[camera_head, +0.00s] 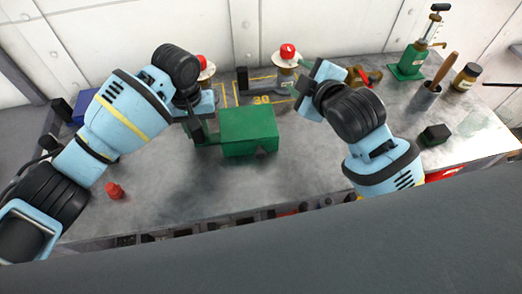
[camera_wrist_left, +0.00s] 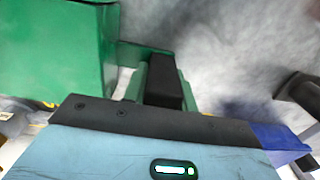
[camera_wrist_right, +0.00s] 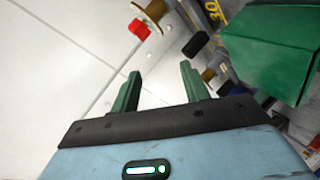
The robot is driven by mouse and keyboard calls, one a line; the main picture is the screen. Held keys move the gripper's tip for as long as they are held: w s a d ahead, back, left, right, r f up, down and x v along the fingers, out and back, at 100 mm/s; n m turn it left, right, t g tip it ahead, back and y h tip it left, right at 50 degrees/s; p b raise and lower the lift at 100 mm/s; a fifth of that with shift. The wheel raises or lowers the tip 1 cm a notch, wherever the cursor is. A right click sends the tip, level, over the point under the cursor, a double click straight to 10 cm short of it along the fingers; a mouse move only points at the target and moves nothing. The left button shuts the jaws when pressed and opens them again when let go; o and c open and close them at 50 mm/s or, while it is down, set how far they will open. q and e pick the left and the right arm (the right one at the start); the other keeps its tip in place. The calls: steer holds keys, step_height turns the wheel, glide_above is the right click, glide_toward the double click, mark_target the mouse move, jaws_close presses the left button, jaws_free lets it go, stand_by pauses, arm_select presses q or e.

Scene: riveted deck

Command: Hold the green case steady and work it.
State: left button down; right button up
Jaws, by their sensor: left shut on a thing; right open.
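The green case (camera_head: 250,132) stands on the grey bench near the middle, its top appearing closed. It fills the upper left of the left wrist view (camera_wrist_left: 55,50) and the upper right of the right wrist view (camera_wrist_right: 270,50). My left gripper (camera_head: 200,137) is at the case's left side. In the left wrist view its fingers are shut on a dark grip (camera_wrist_left: 165,80) beside a green bar reaching from the case. My right gripper (camera_wrist_right: 160,72) is open and empty, to the right of the case and apart from it.
Two red-topped posts (camera_head: 287,54) stand behind the case. A brass fitting (camera_head: 362,76), a green-based pump (camera_head: 408,66), a cup with a brush (camera_head: 424,97), a jar (camera_head: 467,76) and a dark green block (camera_head: 434,134) are at right. A red piece (camera_head: 114,190) lies front left.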

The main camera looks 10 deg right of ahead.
steer(key=s+a+r+n+g+y, duration=0.1)
steer(key=a+r+n+g+y, duration=0.1)
steer(key=a+n, duration=0.4)
steer(key=n+g+y, duration=0.1)
steer(key=n+g, duration=0.2)
steer(key=n, duration=0.2)
glide_above(261, 154)
steer(key=w+a, duration=0.3)
steer(key=w, duration=0.1)
steer(key=s+d+f+n+g+h, duration=0.1)
steer(key=s+n+g+h, duration=0.1)
steer(key=s+n+h, duration=0.1)
steer(key=s+d+f+n+g+h, duration=0.1)
steer(key=s+n+g+h, duration=0.1)
steer(key=s+n, duration=0.4)
steer(key=shift+d+f+n+h, duration=0.4)
steer(key=shift+n, duration=0.6)
steer(key=shift+w+f, duration=0.1)
steer(key=x, duration=1.1)
steer(key=shift+a+f, duration=0.1)
steer(key=shift+f, duration=0.35)
steer(key=shift+c, duration=0.4)
jaws_close()
